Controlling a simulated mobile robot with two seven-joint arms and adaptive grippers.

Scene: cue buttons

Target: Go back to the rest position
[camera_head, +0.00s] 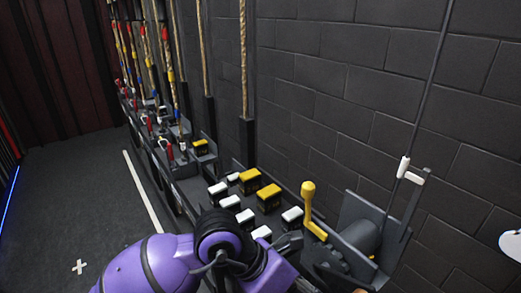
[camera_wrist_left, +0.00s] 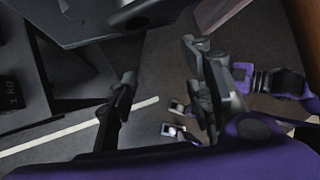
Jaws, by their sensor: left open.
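White and yellow-topped blocks stand in rows on a dark ledge along the wall; one yellow block (camera_head: 269,192) and one white block (camera_head: 229,201) are near its middle. My purple left arm comes in from the bottom of the head view and partly covers the nearest blocks. My left gripper (camera_wrist_left: 160,98) is open in the left wrist view, with its two dark fingers apart and nothing between them. In the head view the gripper is mostly hidden by the arm. My right gripper is not in view.
A yellow-handled lever (camera_head: 308,205) and a dark winch-like device (camera_head: 360,235) stand right of the blocks. Ropes and red-handled levers (camera_head: 168,149) line the wall farther back. The dark floor (camera_head: 80,200) at left is open, with a white line (camera_head: 143,190).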

